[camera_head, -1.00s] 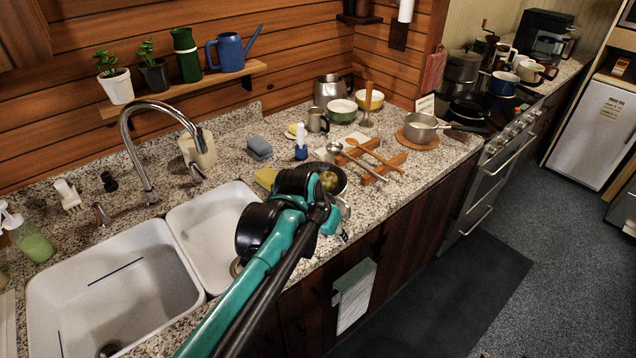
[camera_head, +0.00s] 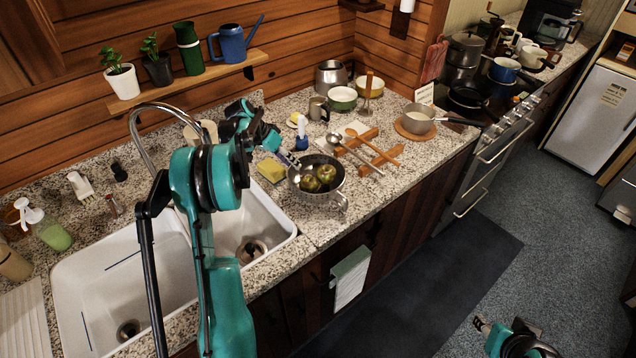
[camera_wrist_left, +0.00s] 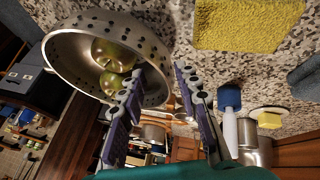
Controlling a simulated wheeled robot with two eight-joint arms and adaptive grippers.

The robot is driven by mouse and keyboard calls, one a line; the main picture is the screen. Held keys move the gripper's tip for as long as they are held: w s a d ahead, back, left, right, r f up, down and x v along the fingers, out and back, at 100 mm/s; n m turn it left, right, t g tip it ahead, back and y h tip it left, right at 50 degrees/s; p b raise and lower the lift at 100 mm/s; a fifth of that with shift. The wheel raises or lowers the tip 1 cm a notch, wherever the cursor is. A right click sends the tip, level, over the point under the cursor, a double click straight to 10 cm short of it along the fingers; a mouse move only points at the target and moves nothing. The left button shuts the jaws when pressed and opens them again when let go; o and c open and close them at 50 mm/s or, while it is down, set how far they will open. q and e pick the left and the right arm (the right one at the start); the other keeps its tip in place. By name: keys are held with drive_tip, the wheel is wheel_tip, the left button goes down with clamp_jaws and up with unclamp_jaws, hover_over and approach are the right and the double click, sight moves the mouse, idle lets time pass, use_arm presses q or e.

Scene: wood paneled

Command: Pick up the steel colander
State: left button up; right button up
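The steel colander (camera_head: 325,194) stands upright on the granite counter right of the sink, with green apples (camera_head: 326,173) inside. Its perforated wall also shows in the left wrist view (camera_wrist_left: 75,50), at upper left. My left gripper (camera_head: 289,158) is at the colander's left rear rim. In the left wrist view its two fingers (camera_wrist_left: 160,75) are spread apart. One finger overlaps the colander's side, and part of the rim shows between the fingers; contact cannot be told. My right gripper (camera_head: 482,323) shows only small at the lower right, and its opening is unclear.
A yellow sponge (camera_head: 271,171) lies just left of the colander. A blue-and-white brush (camera_head: 302,134) stands behind it. A ladle (camera_head: 352,158) and wooden utensils (camera_head: 373,148) lie to the right. The double sink (camera_head: 120,285) is at left. The floor is clear.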

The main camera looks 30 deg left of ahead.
sight(304, 174)
use_arm(q)
drive_tip(key=b+x, duration=0.1)
drive_tip(key=x, duration=0.5)
drive_tip(key=shift+w+a+f+b, duration=0.1)
drive_tip(key=shift+w+f+b, duration=0.1)
drive_tip(key=shift+b, duration=0.1)
drive_tip(key=shift+r, duration=0.15)
clamp_jaws()
